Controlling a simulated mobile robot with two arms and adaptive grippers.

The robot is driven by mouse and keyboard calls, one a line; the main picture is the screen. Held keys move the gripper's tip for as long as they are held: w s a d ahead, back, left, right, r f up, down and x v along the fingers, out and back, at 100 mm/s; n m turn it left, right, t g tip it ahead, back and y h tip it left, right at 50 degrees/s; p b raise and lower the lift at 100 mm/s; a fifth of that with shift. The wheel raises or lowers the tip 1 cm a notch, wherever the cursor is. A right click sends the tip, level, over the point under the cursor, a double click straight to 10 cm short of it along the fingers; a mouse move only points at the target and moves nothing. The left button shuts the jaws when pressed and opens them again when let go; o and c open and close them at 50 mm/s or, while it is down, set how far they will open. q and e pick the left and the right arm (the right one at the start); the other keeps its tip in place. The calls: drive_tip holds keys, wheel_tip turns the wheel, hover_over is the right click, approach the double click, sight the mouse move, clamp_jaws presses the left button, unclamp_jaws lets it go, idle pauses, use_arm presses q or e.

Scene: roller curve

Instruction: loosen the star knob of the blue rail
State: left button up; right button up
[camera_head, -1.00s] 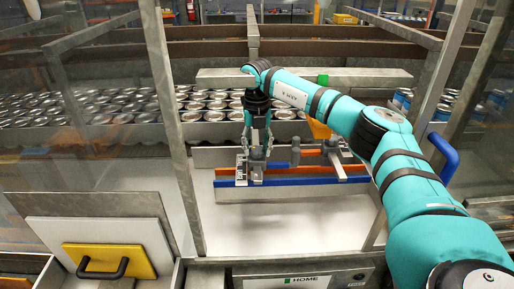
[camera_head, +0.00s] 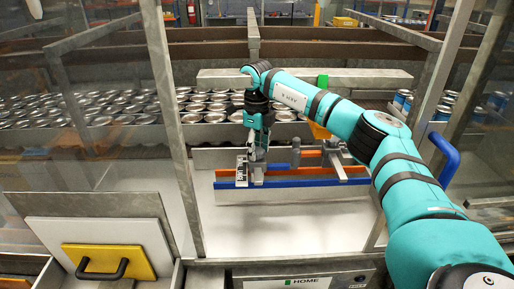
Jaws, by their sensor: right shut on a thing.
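The blue rail (camera_head: 300,183) runs left to right along the white surface inside the frame. A grey bracket (camera_head: 257,171) stands at its left part. My right gripper (camera_head: 258,151) points down over the top of this bracket. Its fingers are shut on the star knob there, and they mostly hide the knob. I cannot make out the knob's shape or how far it is turned. My left gripper is not in view.
An orange rail (camera_head: 300,171) lies just behind the blue one, with more grey brackets (camera_head: 334,158) to the right. Many cans (camera_head: 205,105) stand behind. Metal posts (camera_head: 170,110) frame the opening. A blue handle (camera_head: 446,160) is at the right.

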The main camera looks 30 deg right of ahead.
drive_tip(key=shift+s+f+n, duration=0.1)
drive_tip(key=shift+f+n, duration=0.05)
drive_tip(key=shift+n, duration=0.8)
drive_tip(key=shift+f+n, duration=0.1)
drive_tip(key=shift+n, duration=0.85)
drive_tip(key=o, duration=1.2)
drive_tip(key=shift+w+d+f, duration=0.1)
drive_tip(key=shift+w, duration=0.25)
